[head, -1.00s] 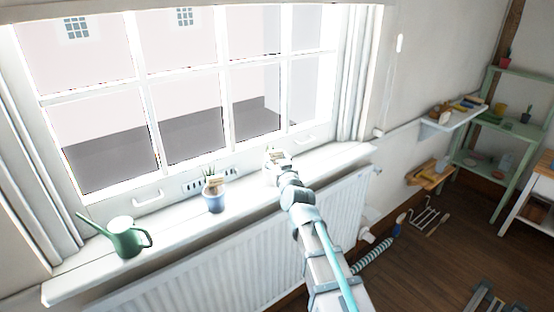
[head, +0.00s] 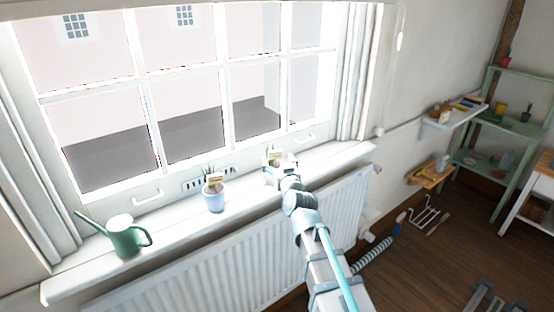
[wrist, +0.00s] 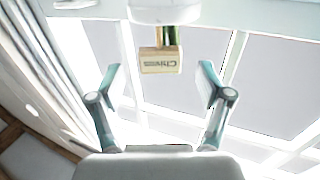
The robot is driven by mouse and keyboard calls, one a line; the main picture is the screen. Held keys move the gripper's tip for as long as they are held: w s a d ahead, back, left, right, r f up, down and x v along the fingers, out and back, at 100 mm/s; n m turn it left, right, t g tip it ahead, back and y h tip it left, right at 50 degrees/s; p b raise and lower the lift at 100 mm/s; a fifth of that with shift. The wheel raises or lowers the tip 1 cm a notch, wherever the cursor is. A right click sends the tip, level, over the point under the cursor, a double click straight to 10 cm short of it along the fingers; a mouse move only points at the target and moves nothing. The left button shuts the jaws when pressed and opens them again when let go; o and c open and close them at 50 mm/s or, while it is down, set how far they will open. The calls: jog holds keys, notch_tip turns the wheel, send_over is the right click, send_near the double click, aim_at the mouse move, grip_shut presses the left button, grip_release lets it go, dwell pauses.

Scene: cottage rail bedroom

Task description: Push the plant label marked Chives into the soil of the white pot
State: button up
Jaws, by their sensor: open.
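The plant label marked Chives (wrist: 161,62) shows upside down in the wrist view, a tan plate on a short stake. Its stake meets the rim of the white pot (wrist: 165,10), and the label stands upright there; how deep the tip sits is hidden.
A blue pot (head: 215,199) with a plant and its own label stands left on the windowsill (head: 170,233). A green watering can (head: 125,240) is further left. The window is close behind, the radiator (head: 220,265) below. The sill between the pots is clear.

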jog(key=v, duration=0.5)
jog(key=shift+s+d, duration=0.15)
jog(key=shift+s, duration=0.2)
